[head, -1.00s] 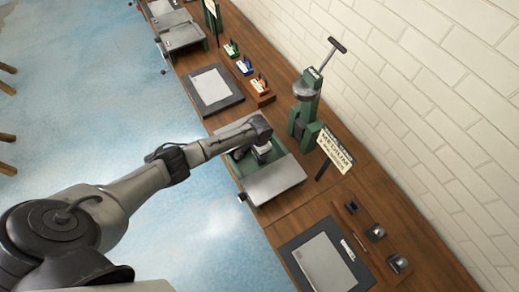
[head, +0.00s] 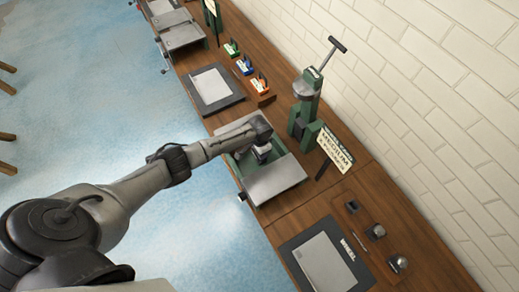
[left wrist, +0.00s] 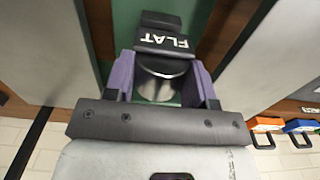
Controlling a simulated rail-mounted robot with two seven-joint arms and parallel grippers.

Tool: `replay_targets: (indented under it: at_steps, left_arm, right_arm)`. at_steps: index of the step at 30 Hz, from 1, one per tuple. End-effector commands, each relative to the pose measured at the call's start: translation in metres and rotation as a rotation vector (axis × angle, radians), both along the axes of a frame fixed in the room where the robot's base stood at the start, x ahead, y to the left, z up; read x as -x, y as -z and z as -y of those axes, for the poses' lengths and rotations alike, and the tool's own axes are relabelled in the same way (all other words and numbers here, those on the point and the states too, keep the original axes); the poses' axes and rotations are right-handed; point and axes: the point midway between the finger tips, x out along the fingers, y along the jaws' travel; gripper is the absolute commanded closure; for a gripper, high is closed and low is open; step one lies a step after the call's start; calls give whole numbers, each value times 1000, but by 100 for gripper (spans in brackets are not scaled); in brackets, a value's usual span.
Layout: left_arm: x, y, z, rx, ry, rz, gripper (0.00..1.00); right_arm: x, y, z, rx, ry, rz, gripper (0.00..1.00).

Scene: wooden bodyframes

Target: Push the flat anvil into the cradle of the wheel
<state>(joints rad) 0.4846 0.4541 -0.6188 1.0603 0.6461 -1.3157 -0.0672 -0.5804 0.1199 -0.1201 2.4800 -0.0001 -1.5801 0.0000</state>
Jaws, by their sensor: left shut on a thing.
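The flat anvil (left wrist: 163,62), a dark block lettered FLAT with a shiny metal round part, sits between the purple fingers of my left gripper (left wrist: 165,82) in the left wrist view. The gripper is shut on it. In the head view my left gripper (head: 262,152) points down over the green base between two grey plates. The wheel (head: 305,105) is a green upright with a metal roller and a T-handle, just behind the gripper. The cradle cannot be made out clearly; the gripper and arm hide the area below. My right gripper is not in view.
Grey plates (head: 275,181) flank the green channel (left wrist: 190,95). A sign (head: 335,150) stands right of the wheel. Two metal-topped anvils (head: 376,232) sit on the bench near a dark panel (head: 328,262). Coloured blocks (head: 245,66) stand further back. A brick wall runs behind.

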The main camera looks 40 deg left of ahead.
Motion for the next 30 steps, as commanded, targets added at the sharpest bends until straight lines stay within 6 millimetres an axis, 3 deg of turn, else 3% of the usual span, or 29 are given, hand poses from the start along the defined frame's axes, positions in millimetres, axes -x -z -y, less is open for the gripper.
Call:
replay_targets:
  at_steps: [30]
  left_arm:
    - [-1,21,0,0,-1,3,78]
  right_arm:
    - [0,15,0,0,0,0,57]
